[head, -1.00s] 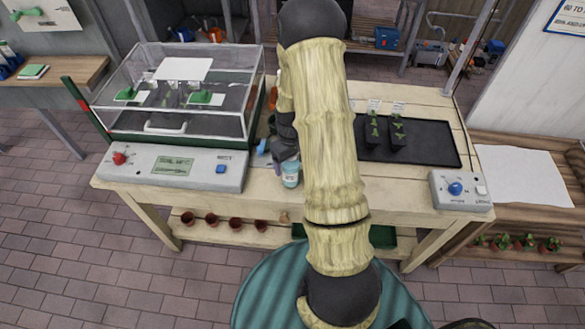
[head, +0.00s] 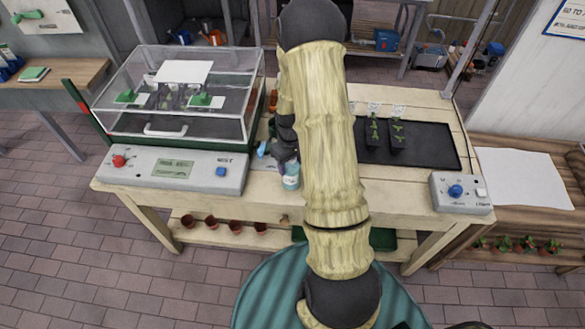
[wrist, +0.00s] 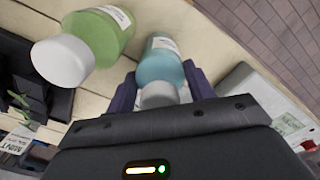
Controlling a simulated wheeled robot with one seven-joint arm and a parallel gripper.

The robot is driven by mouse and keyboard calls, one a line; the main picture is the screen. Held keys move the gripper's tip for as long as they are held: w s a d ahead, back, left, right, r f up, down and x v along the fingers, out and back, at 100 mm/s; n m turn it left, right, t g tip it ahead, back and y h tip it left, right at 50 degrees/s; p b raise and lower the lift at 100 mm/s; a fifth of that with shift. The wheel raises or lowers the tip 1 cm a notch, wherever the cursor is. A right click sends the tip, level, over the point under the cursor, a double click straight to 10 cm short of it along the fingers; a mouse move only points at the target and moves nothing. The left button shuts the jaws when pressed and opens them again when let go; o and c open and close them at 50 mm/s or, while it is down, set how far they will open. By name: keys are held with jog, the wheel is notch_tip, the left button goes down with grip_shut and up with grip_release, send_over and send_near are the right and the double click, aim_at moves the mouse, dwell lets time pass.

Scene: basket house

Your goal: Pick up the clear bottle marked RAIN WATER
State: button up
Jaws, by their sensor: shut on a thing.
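A clear bottle with pale blue contents and a white cap (wrist: 160,62) stands between the two dark purple fingers of my gripper (wrist: 161,88) in the wrist view. My gripper is shut on it around its upper part. Its white label is too small and turned to read. In the head view the bottle (head: 291,178) shows near the bench's front edge, with my gripper (head: 284,158) just above it, partly hidden by my arm. I cannot tell whether the bottle is touching the bench.
A green bottle with a white cap (wrist: 97,37) stands close beside it in the wrist view. On the wooden bench (head: 240,197) are a clear misting box (head: 190,122) with a control panel (head: 172,170) at left, and a black tray (head: 430,148) and small switch box (head: 461,192) at right.

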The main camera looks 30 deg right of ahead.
jog(key=shift+r, duration=0.15)
notch_tip(320, 180, up, 10)
jog(key=shift+f+b, duration=0.1)
jog(key=shift+b, duration=0.65)
jog(key=shift+w, duration=0.1)
